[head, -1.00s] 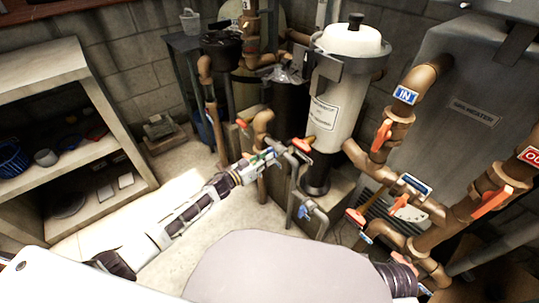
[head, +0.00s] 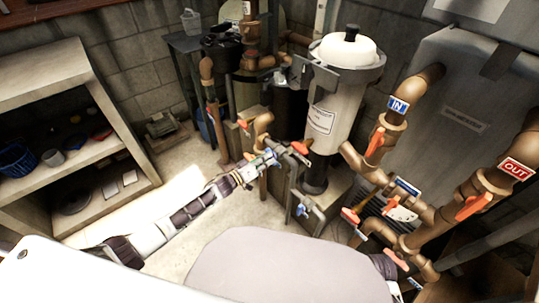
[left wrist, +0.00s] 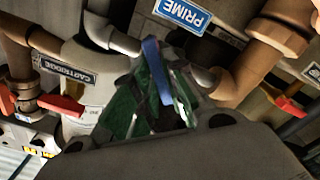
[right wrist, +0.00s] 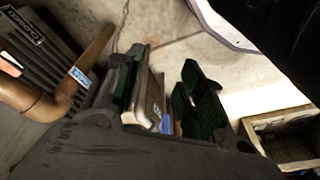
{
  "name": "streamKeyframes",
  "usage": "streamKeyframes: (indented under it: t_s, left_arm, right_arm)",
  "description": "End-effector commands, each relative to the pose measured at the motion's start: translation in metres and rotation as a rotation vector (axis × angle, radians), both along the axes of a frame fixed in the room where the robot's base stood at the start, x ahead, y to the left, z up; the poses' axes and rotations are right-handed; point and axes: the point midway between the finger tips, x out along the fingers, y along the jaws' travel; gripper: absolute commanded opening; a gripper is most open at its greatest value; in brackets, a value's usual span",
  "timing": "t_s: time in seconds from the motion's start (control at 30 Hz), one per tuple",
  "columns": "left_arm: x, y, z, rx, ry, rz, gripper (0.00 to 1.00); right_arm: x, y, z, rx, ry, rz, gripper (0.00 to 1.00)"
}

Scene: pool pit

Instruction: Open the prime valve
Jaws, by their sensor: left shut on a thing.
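The valve under the blue PRIME label (left wrist: 183,14) has a blue lever handle (left wrist: 157,70), which shows in the left wrist view between green finger pads. My left gripper (head: 268,158) is shut on this blue handle, beside grey pipework in front of the white filter canister (head: 332,95). The fingers hide part of the valve body, so I cannot tell its exact angle. My right gripper (right wrist: 162,98) shows in the right wrist view with its green-padded fingers apart. A grey part and a bit of blue show between or beyond them.
Copper pipes with red-orange handles (head: 375,141) and IN and OUT labels stand to the right, before the grey heater (head: 460,110). Another blue valve handle (head: 302,210) sits low on a grey pipe. A shelf (head: 60,120) stands left.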

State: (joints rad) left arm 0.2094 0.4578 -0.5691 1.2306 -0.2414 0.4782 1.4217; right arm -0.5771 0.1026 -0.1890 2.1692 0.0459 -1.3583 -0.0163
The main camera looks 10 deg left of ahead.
Motion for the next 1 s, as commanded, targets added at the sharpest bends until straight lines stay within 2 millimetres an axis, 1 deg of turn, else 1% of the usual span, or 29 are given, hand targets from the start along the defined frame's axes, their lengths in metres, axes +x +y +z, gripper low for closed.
streamKeyframes:
  t_s: [0.4, 0.7, 0.9, 1.0]
  left_arm:
    - [0.000, 0.001, 0.001, -0.258, 0.205, 0.000, 0.00]
    - [0.000, 0.001, 0.000, -0.447, 0.352, 0.002, 0.00]
    - [0.000, 0.001, 0.000, -0.567, 0.445, 0.001, 0.00]
    - [0.000, 0.001, 0.000, -0.626, 0.491, 0.002, 0.00]
  right_arm:
    - [-0.007, -0.007, -0.026, -0.025, 0.052, -0.004, 0.39]
    - [-0.012, -0.010, -0.038, -0.036, 0.075, -0.004, 0.39]
    - [-0.010, -0.011, -0.050, -0.040, 0.070, -0.007, 0.39]
    - [-0.009, -0.012, -0.052, -0.041, 0.064, -0.008, 0.39]
